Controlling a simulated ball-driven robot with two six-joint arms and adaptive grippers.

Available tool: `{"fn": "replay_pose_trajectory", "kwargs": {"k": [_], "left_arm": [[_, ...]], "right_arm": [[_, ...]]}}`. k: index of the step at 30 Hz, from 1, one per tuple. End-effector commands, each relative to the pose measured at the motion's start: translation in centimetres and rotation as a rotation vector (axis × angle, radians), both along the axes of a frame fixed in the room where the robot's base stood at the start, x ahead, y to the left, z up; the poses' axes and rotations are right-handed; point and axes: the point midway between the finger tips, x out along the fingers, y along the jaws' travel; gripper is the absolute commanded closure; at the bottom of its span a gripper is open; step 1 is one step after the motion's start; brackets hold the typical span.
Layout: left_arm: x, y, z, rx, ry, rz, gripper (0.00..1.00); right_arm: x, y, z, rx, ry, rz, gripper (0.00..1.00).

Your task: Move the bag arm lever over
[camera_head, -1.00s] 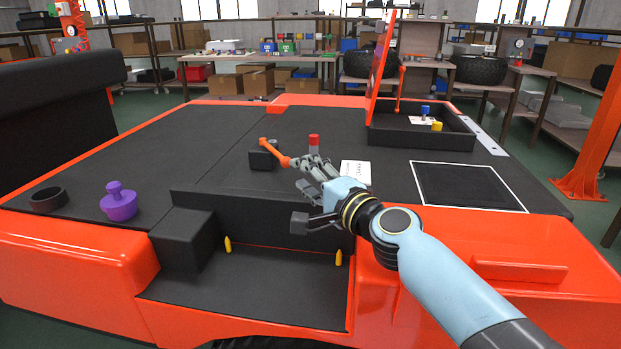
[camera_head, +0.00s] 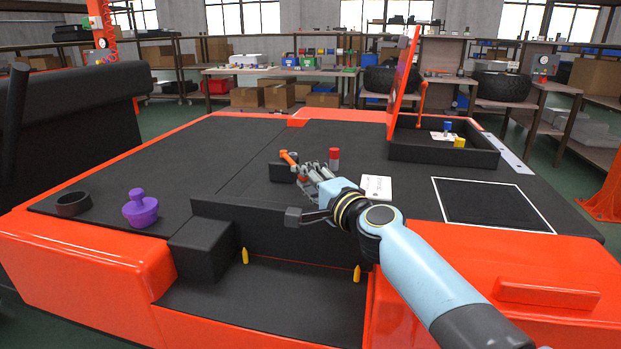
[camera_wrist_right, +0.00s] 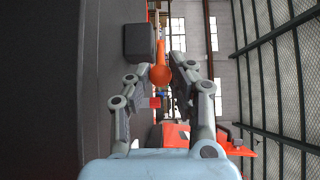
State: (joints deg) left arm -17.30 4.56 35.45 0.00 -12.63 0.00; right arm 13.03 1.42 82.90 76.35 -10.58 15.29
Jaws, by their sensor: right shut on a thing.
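The bag arm lever (camera_head: 289,158) is a short orange bar on a small black block (camera_head: 281,173) on the dark top of the orange cart. My right gripper (camera_head: 310,174) reaches in from the right, low over the cart top, and is shut on the lever's free end. In the right wrist view the lever's rounded orange end (camera_wrist_right: 160,76) sits between the two fingers (camera_wrist_right: 158,84), with the black block (camera_wrist_right: 140,42) beyond it. The fingers partly hide the lever's end in the head view. My left gripper is not in view.
An open black bag tray (camera_head: 440,155) stands farther back. A purple knob (camera_head: 140,208) and a black ring (camera_head: 73,204) are at left.

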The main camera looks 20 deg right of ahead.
Motion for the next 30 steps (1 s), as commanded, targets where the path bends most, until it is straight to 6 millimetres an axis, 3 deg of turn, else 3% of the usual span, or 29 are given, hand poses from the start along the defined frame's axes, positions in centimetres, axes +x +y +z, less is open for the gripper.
{"fn": "replay_pose_trajectory", "kwargs": {"k": [12, 30], "left_arm": [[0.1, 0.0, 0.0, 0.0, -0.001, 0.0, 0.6], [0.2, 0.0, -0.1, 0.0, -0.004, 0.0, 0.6]], "right_arm": [[0.1, 3.0, -0.1, 0.003, 0.002, 0.004, 0.99], [0.5, 4.2, -0.3, 0.003, 0.005, 0.005, 0.99]]}}
